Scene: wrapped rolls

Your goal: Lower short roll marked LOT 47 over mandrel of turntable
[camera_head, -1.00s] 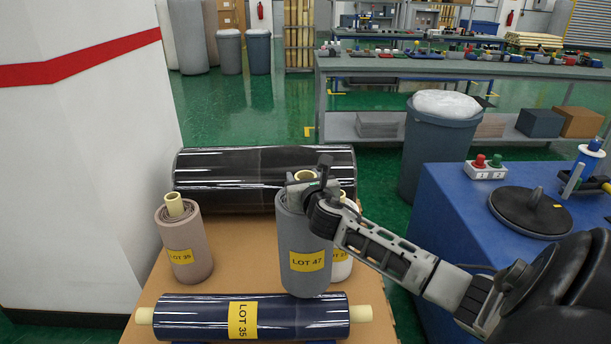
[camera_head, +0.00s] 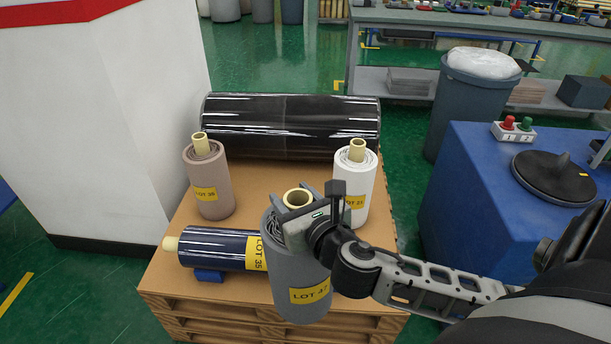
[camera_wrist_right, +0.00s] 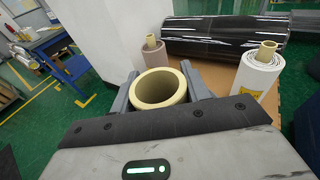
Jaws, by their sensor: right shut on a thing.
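The grey short roll marked LOT 47 (camera_head: 300,285) is upright, slightly tilted in the head view, and held above the front of the pallet. My right gripper (camera_head: 298,202) is shut on its top end around the cream core. In the right wrist view the core's open end (camera_wrist_right: 160,89) sits between the two fingers (camera_wrist_right: 163,92). My left gripper is not in view.
On the pallet (camera_head: 170,285) are a pinkish roll (camera_head: 208,182), a white roll marked LOT 21 (camera_head: 357,190), a long black roll (camera_head: 290,125) and a dark blue roll marked LOT 35 (camera_head: 220,247).

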